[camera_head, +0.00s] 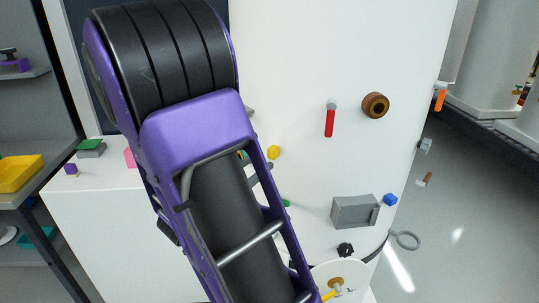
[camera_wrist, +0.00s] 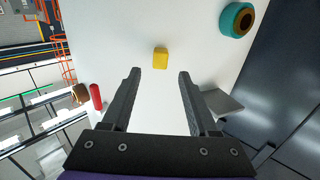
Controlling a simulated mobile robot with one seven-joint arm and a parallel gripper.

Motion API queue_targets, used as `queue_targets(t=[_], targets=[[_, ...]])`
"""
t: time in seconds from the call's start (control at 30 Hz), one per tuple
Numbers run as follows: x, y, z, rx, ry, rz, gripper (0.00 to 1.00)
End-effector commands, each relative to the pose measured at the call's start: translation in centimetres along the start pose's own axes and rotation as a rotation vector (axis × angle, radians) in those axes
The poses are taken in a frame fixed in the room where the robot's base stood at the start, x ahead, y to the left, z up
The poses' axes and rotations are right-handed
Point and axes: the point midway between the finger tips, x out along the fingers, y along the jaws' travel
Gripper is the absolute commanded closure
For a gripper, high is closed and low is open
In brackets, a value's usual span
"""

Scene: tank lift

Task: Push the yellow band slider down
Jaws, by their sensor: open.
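A small yellow block (camera_wrist: 160,58) is on the white panel in the wrist view, and I take it for the yellow band slider. My gripper (camera_wrist: 159,75) is open and empty, its two dark fingers apart. The block shows just beyond the fingertips, midway between them; I cannot tell how far apart in depth they are. In the head view, a yellow piece (camera_head: 273,152) on the white panel, just right of my arm, looks like the same thing. My arm hides most of the gripper there.
A teal ring (camera_wrist: 230,21) is at the wrist view's upper right. The panel between the fingers is bare.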

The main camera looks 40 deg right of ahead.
Motion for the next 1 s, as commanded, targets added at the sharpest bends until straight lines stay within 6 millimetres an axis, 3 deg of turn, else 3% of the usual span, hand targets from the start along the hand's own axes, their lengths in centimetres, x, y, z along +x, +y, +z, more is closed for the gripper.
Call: queue_targets(t=[0.1,0.3,0.73,0.77,1.0], targets=[[2.6,0.1,0.0,0.001,0.000,0.005,0.40],[5.5,0.1,0.0,0.001,0.000,0.002,0.40],[6.6,0.0,0.0,0.001,0.000,-0.001,0.40],[6.6,0.0,0.0,0.001,0.000,-0.001,0.42],[6.6,0.0,0.0,0.001,0.000,-0.001,0.85]])
